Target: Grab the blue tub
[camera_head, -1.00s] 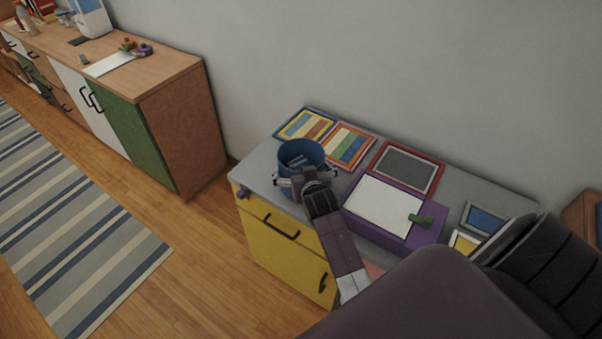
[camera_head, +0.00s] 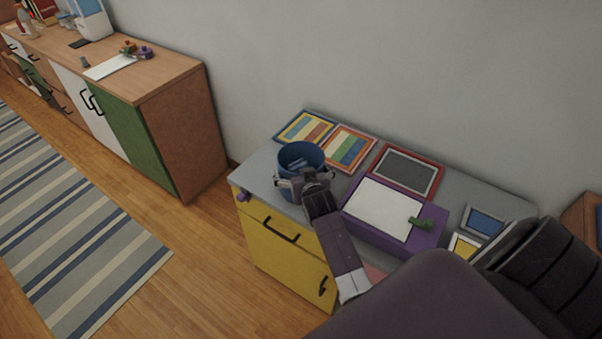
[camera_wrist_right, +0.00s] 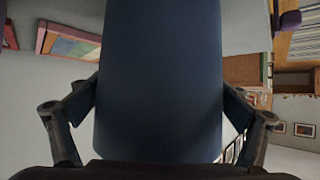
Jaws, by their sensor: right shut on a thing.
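The blue tub (camera_head: 300,156) is at the left end of the grey-topped yellow cabinet (camera_head: 270,235), upright, with its open top showing in the head view. My right gripper (camera_head: 303,184) is around the tub's near side, with one finger on each side, shut on it. In the right wrist view the tub (camera_wrist_right: 160,80) fills the middle, and the fingers of my right gripper (camera_wrist_right: 160,112) press against both its sides. The tub's underside is hidden, so I cannot tell whether it touches the cabinet top. My left gripper is not in view.
Striped framed panels (camera_head: 347,147), a red-framed board (camera_head: 407,170) and a purple box with a white top (camera_head: 385,209) lie close to the tub's right. A purple knob (camera_head: 243,195) is at the cabinet's left edge. Wooden floor (camera_head: 205,245) is free to the left.

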